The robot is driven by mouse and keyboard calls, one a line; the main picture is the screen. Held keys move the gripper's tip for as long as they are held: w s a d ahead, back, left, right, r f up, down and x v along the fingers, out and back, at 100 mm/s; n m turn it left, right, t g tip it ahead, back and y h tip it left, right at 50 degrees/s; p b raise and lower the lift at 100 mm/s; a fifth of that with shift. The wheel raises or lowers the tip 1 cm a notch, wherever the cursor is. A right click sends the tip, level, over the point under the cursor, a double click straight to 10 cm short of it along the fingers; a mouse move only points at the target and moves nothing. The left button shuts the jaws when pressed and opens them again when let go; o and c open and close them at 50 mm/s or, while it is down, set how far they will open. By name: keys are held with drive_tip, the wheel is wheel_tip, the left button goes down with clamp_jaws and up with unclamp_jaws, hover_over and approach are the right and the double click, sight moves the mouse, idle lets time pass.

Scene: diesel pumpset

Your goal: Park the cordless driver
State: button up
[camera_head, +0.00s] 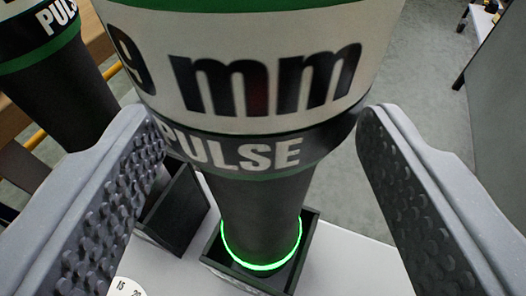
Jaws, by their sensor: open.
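A cordless driver (250,110) with a cream upper body marked "9 mm", a dark band reading "PULSE" and a dark lower part fills the middle of the view. A green ring glows near its lower end. That end is inside a dark square holder (307,240) on a pale surface. The driver looks roughly upright, and its top is out of view. My gripper (262,130) is open, with one studded grey finger on each side of the driver. Whether either finger touches it is hard to tell.
A second similar "PULSE" driver (60,90) stands at the left. Another dark holder (175,207) is beside the first one. The pale surface (350,268) is bare at the front right. Grey floor (430,90) lies beyond.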

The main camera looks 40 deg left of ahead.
drive_tip(key=p+v, duration=0.1)
drive_tip(key=v, duration=1)
drive_tip(key=shift+s+d, duration=0.3)
drive_tip(key=shift+r, duration=0.15)
